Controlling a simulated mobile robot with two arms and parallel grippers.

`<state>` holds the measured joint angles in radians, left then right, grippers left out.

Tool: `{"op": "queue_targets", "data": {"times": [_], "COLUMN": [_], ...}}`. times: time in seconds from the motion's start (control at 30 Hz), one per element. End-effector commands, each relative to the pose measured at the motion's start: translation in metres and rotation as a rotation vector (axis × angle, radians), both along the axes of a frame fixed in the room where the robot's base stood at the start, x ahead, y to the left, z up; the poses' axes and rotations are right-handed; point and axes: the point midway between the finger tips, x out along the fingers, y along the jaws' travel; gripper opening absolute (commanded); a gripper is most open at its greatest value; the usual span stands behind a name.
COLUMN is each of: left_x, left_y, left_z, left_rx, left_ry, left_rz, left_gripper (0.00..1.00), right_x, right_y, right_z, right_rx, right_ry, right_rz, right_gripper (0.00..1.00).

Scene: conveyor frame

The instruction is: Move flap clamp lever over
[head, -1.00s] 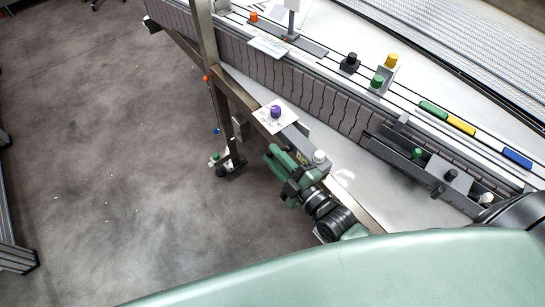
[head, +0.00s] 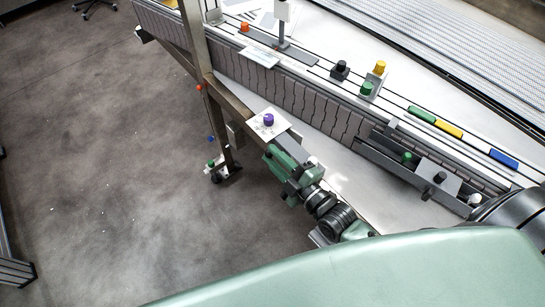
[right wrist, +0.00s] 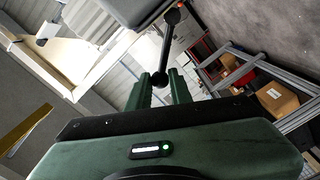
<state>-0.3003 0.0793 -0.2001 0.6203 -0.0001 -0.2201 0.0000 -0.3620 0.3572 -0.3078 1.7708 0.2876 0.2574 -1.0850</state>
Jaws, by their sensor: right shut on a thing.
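My right gripper (head: 274,158) is at the near edge of the conveyor frame, beside a grey housing (head: 298,143). In the right wrist view its two green fingers (right wrist: 161,92) are shut on the black clamp lever (right wrist: 165,48). The lever is a thin rod with a ball at each end. Its lower ball sits between the fingers, and its upper ball is beside a grey block (right wrist: 135,8). The lever cannot be made out in the head view, where the gripper covers that spot. My left gripper is not in view.
A purple knob (head: 268,120) on a white plate sits just beyond the gripper. A steel post (head: 197,50) rises at the left. Green and yellow knobs (head: 380,67) and coloured blocks (head: 449,128) are along the conveyor. The floor (head: 90,160) at left is clear.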

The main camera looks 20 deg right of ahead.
Motion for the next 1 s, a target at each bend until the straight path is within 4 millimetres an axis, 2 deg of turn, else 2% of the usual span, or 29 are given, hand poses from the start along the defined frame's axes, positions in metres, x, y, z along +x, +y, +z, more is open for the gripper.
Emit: {"op": "queue_targets", "data": {"times": [0.5, 0.73, 0.77, 0.8, 0.83, 1.0], "left_x": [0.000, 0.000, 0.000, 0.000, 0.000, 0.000], "left_y": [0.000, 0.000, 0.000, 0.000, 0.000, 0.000], "left_z": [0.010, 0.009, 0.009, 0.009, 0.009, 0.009], "left_rx": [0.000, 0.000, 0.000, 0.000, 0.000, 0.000], "left_ry": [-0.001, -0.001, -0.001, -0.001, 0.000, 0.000], "left_rz": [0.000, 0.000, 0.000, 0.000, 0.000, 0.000], "left_gripper": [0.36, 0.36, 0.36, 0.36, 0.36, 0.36], "right_x": [0.006, 0.006, 0.006, 0.006, 0.006, 0.006], "right_y": [-0.015, -0.016, -0.016, -0.016, -0.016, -0.015], "right_z": [0.011, 0.011, 0.011, 0.010, 0.010, 0.010], "right_rx": [-0.002, -0.001, -0.001, -0.001, -0.001, -0.001], "right_ry": [-0.003, -0.004, -0.004, -0.003, -0.003, -0.001], "right_rz": [-0.002, -0.002, -0.002, -0.002, -0.002, -0.001], "right_gripper": [0.00, 0.00, 0.30, 0.41, 0.47, 0.47]}}
